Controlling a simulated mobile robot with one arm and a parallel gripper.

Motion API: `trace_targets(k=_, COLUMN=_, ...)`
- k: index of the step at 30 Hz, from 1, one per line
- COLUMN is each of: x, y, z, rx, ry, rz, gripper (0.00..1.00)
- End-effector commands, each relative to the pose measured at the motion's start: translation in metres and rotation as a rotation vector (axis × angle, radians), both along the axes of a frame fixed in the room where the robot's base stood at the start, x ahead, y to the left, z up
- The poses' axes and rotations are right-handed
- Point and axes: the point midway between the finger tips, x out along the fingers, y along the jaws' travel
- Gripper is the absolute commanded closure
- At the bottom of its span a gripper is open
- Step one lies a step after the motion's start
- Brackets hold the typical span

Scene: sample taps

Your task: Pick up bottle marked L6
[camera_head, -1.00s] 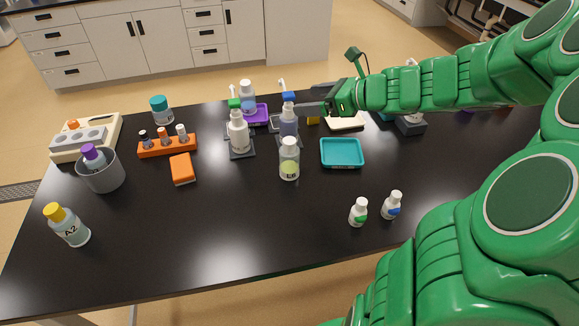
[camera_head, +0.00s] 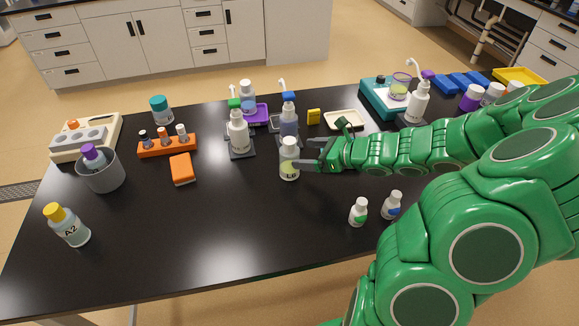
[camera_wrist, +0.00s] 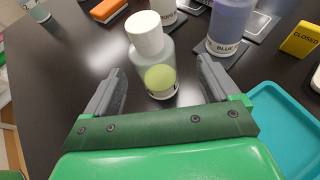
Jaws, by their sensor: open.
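The bottle marked L6 (camera_head: 289,160) stands upright on the black table, with a white cap, a clear body and yellow-green contents. Its label is only partly readable in the head view. In the wrist view the bottle (camera_wrist: 153,57) stands just ahead of and between the fingers, its label not readable. My gripper (camera_head: 301,158) reaches in from the right at the bottle's height. It is open, with one grey finger on each side in the wrist view (camera_wrist: 160,92), and I see no grip on the bottle.
Behind the bottle stand a blue-topped tap bottle (camera_head: 289,122) and a green-topped one (camera_head: 238,133). A yellow "closed" sign (camera_wrist: 300,40) and a teal tray (camera_wrist: 270,125) lie to the right. Two small white bottles (camera_head: 358,212) (camera_head: 392,205) stand in front. The table's front left is mostly clear.

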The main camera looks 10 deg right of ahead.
Motion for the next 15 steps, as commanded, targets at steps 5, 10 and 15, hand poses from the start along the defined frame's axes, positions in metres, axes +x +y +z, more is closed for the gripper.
trace_targets(k=5, x=0.004, y=0.006, z=-0.003, rx=0.001, ry=-0.001, rz=0.002, gripper=0.11)
trace_targets(k=10, x=0.011, y=0.015, z=-0.009, rx=0.001, ry=0.001, rz=0.001, gripper=0.11)
trace_targets(k=15, x=0.015, y=0.021, z=-0.012, rx=0.0, ry=0.002, rz=0.001, gripper=0.11)
